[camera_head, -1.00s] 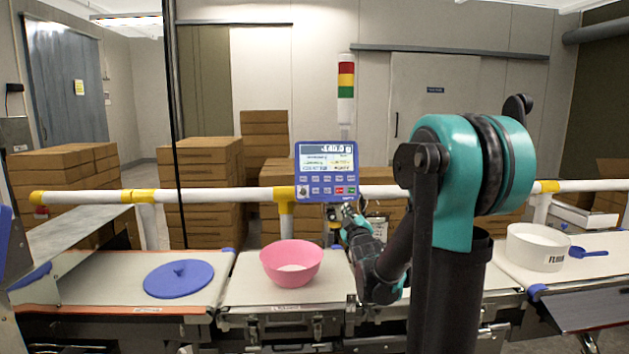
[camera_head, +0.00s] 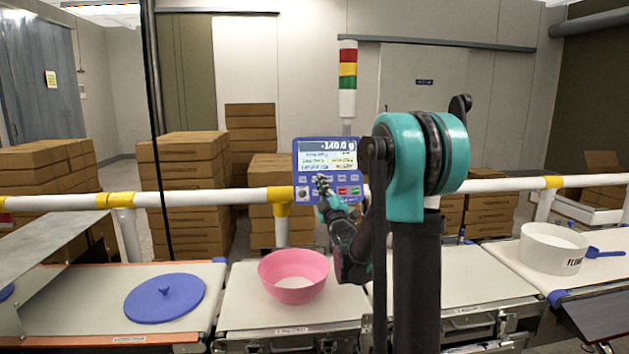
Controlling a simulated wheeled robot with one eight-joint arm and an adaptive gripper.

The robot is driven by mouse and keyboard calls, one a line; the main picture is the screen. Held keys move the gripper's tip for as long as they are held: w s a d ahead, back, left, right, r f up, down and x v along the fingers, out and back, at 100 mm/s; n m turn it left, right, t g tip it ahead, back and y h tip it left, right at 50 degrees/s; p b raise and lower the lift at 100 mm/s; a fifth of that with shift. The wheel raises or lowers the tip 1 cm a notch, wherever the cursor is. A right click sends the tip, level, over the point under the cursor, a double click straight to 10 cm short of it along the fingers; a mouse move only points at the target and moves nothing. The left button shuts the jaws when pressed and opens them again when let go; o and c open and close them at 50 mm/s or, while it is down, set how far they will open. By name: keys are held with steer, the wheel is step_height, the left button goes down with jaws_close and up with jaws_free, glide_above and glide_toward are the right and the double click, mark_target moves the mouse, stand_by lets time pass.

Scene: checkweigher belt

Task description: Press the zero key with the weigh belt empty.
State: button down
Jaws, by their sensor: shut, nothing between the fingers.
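The blue control panel (camera_head: 313,148) stands on the white rail, with a lit display and rows of small keys, one green and one red. The display digits are hard to read, perhaps -140.0 g. The key labels are too small to tell which is zero. My gripper (camera_head: 322,182) is shut and empty, its tip in front of the lower left keys; I cannot tell whether it touches one. A pink bowl (camera_head: 293,277) with something white inside stands on the middle belt section (camera_head: 242,310), below the panel, so that section is not empty.
A blue lid (camera_head: 165,298) lies on the left belt. A white tub marked flour (camera_head: 552,249) and a blue scoop (camera_head: 606,253) stand on the right belt. The white rail (camera_head: 215,199) runs behind the belts. Cardboard boxes (camera_head: 185,190) are stacked beyond it.

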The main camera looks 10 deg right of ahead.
steer(key=w+f, duration=0.2)
steer(key=w, duration=0.6)
steer(key=shift+w+f, duration=0.2)
steer(key=shift+w, duration=0.05)
stand_by(1.4)
steer(key=shift+w+f, duration=0.1)
steer(key=shift+w, duration=0.3)
steer(key=shift+w+f, duration=0.1)
steer(key=shift+w, duration=0.3)
stand_by(0.7)
steer(key=shift+s, duration=0.1)
steer(key=shift+s+r, duration=0.2)
steer(key=shift+s, duration=0.55)
steer(key=shift+s+r, duration=0.25)
steer(key=shift+s, duration=0.55)
steer(key=shift+s+r, duration=0.2)
steer(key=shift+s, duration=0.6)
steer(key=shift+s+r, duration=0.25)
steer(key=shift+s, duration=0.55)
